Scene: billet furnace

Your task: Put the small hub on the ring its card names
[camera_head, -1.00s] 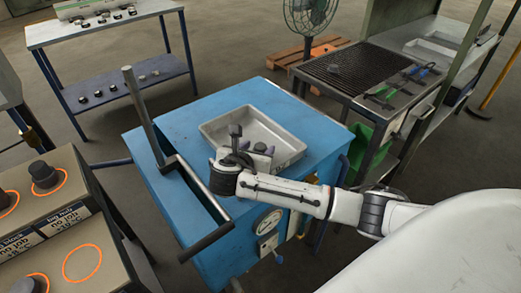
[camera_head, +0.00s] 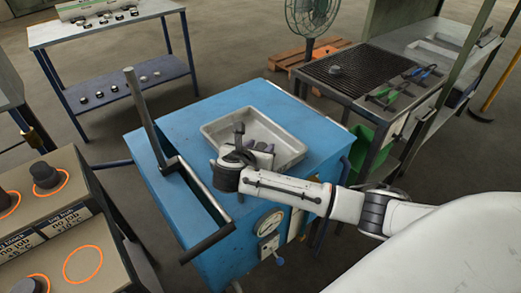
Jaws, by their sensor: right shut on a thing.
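My right gripper (camera_head: 262,150) reaches in from the right, over the near edge of a grey tray (camera_head: 290,160) on the blue cabinet. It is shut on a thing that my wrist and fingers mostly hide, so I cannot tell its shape. Orange rings mark the sloped console at the left. A dark round piece stands inside the far ring (camera_head: 48,182); the near right ring (camera_head: 83,265) is empty. Other dark pieces stand at the left rings. My left gripper is not in view.
The blue cabinet (camera_head: 190,115) has an upright lever (camera_head: 143,115) and a dark rail along its left side. A shelved table with small parts stands back left.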

